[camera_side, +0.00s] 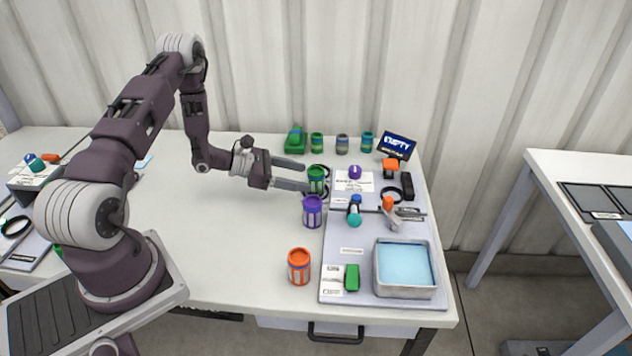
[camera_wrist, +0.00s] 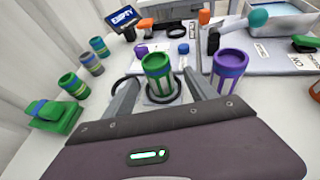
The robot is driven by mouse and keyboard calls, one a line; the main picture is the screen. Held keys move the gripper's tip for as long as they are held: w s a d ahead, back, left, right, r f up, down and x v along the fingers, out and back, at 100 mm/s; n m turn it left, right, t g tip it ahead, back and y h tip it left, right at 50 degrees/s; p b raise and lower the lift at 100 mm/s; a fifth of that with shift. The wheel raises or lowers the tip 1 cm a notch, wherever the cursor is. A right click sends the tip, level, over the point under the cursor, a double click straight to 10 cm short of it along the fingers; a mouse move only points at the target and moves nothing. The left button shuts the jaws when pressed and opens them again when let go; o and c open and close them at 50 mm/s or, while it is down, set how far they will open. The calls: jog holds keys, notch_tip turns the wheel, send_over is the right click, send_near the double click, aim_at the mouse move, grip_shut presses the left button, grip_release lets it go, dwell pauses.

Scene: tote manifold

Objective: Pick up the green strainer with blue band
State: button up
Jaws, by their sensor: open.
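The green strainer with blue band (camera_side: 316,180) stands upright on the white table, left of the grey mat. In the wrist view the strainer (camera_wrist: 158,76) stands between the two fingers of my gripper (camera_wrist: 163,92), with a dark ring close behind or around its base. In the side view my gripper (camera_side: 306,176) is level with the table, its fingers spread and their tips beside the strainer. Whether either finger touches it I cannot tell. A purple strainer (camera_side: 312,211) stands close by, just outside the right finger in the wrist view (camera_wrist: 230,72).
An orange strainer (camera_side: 299,266) stands nearer the front. Several small cups and a green block (camera_side: 295,138) line the back, beside an "EMPTY" sign (camera_side: 397,146). The mat holds a metal tray (camera_side: 404,292) with a blue inside and small parts. The table's left-centre is clear.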

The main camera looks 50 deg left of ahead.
aim_at(318, 180)
jog(key=x, duration=0.6)
jog(key=shift+w+a+f, duration=0.1)
jog(key=shift+a+f, duration=0.05)
jog(key=shift+f, duration=0.05)
grip_shut()
jog(key=shift+r, duration=0.1)
